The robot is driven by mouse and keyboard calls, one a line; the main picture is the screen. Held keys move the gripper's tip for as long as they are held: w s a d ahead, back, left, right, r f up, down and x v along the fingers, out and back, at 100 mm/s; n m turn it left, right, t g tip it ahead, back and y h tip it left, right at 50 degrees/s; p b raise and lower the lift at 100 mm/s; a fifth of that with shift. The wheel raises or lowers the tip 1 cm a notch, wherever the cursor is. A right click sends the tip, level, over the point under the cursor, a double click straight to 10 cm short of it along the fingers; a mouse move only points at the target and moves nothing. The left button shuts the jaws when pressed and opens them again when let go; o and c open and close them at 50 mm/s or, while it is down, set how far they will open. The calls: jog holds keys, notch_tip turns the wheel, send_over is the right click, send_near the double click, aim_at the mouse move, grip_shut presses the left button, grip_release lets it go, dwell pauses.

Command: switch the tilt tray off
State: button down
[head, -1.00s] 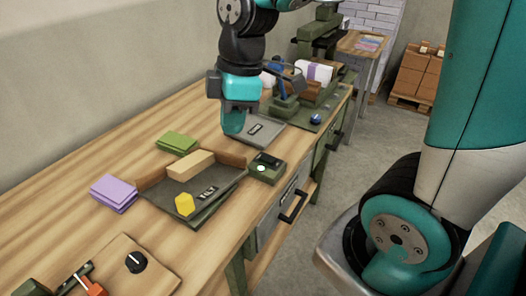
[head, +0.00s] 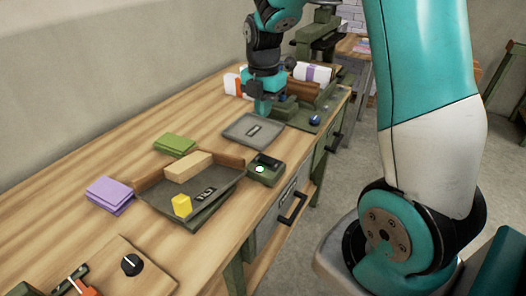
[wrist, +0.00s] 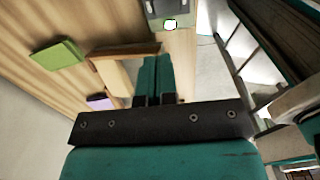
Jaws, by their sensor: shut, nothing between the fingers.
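The tilt tray (head: 222,196), a dark grey tray with a "TILT" label and wooden edge, is on the bench at centre left. A tan block (head: 188,166) and a yellow block (head: 182,205) are on it. A green control box (head: 266,168) stands just right of the tray, with a dark top part and a pale lit lamp. The box also shows in the wrist view (wrist: 168,8), its lamp bright white, its top cut off by the frame. My gripper (head: 263,108) is shut and empty, over the bench beyond the grey plate, apart from the box.
A flat grey plate (head: 254,131) lies between my gripper and the box. Green pads (head: 175,145) and purple pads (head: 109,194) lie left of the tray. A black knob (head: 131,265) is on a wooden board in front. Rolls and a green fixture stand behind my gripper.

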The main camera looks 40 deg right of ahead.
aim_at(267, 159)
notch_tip(267, 159, down, 14)
jog(key=p, duration=0.3)
jog(key=shift+r, duration=0.2)
jog(key=shift+f, duration=0.25)
jog(key=shift+f+b, duration=0.3)
jog(key=shift+r, duration=0.15)
jog(key=shift+s, duration=0.1)
jog(key=shift+s+d+r+p, duration=0.25)
jog(key=shift+s+p, duration=0.15)
jog(key=shift+s, duration=0.2)
jog(key=shift+r, duration=0.1)
